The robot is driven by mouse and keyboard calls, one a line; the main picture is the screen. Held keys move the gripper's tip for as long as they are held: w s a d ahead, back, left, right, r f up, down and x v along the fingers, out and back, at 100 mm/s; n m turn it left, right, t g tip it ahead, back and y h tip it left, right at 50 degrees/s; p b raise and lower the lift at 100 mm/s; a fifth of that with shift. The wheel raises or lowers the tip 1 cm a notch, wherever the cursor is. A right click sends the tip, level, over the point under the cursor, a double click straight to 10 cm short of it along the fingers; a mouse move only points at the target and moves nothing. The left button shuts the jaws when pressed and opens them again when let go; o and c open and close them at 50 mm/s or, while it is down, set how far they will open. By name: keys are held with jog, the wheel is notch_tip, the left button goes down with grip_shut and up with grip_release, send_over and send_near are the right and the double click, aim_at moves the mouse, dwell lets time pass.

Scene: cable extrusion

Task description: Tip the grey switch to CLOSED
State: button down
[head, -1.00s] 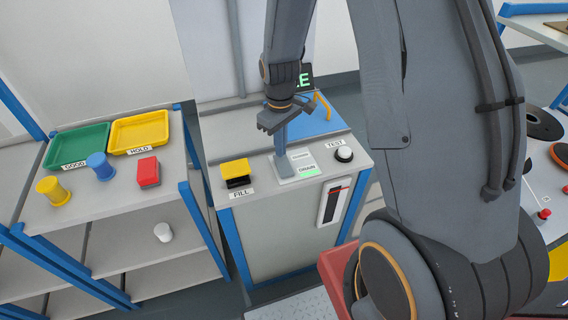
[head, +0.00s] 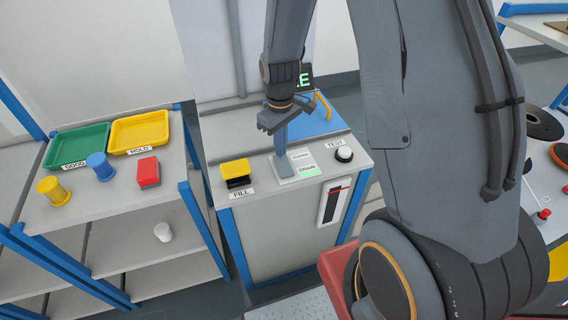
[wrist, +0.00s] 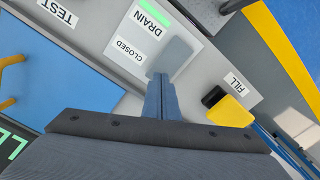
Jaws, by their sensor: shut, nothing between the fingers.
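The grey switch (head: 285,168) sits on a pale plate on top of the cabinet, beside the labels CLOSED and DRAIN. A green patch is lit by DRAIN. In the wrist view the switch (wrist: 172,56) shows as a grey paddle just beyond my fingertips. My gripper (head: 280,145) points down over the switch, shut and empty; it also shows in the wrist view (wrist: 159,80). Its tips overlap the near edge of the switch in the picture, and I cannot tell whether they touch it. The paddle's exact tilt is hard to tell.
A yellow-topped FILL button (head: 235,168) stands left of the switch, and a white TEST knob (head: 344,154) right of it. A blue lid (head: 318,120) with a yellow handle lies behind. A shelf (head: 110,195) with trays and coloured parts stands at the left.

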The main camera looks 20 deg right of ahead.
jog(key=shift+f+b, duration=0.35)
jog(key=shift+f, duration=0.45)
dwell(0.4)
jog(key=shift+r, duration=0.1)
notch_tip(320, 180, up, 7)
jog(key=p, duration=0.5)
dwell(0.5)
jog(key=s+r+m+t+b, duration=0.1)
jog(key=s+r+m+b, duration=0.4)
jog(key=s, duration=0.9)
notch_tip(320, 180, up, 2)
jog(key=shift+s+r+m, duration=0.1)
jog(key=shift+s+m, duration=0.05)
jog(key=shift+m, duration=0.35)
